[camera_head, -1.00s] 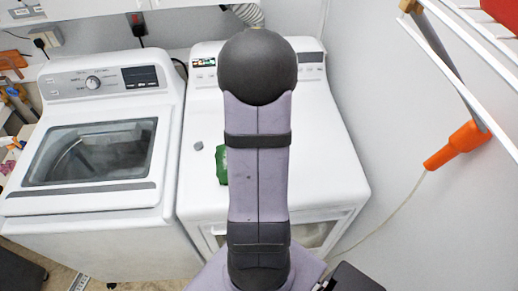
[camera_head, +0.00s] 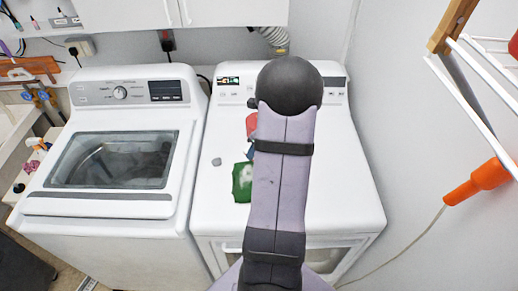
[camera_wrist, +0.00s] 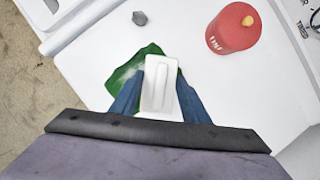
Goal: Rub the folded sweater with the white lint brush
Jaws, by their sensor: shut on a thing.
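The folded green sweater (camera_head: 241,184) lies on the white dryer top, left of my arm and partly hidden by it. In the wrist view the sweater (camera_wrist: 124,80) shows whitish patches near its left side. My gripper (camera_wrist: 160,88), with blue fingers, is shut on the white lint brush (camera_wrist: 160,84). The brush is over the sweater; I cannot tell whether they touch. In the head view the brush is hidden.
A red cylinder (camera_wrist: 233,28) with a yellowish top stands beyond the sweater on the right. A small grey object (camera_wrist: 139,18) lies at the upper left. The dryer top (camera_head: 345,180) is clear to the right. A washer (camera_head: 105,205) stands left, and a drying rack (camera_head: 470,85) is at the right.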

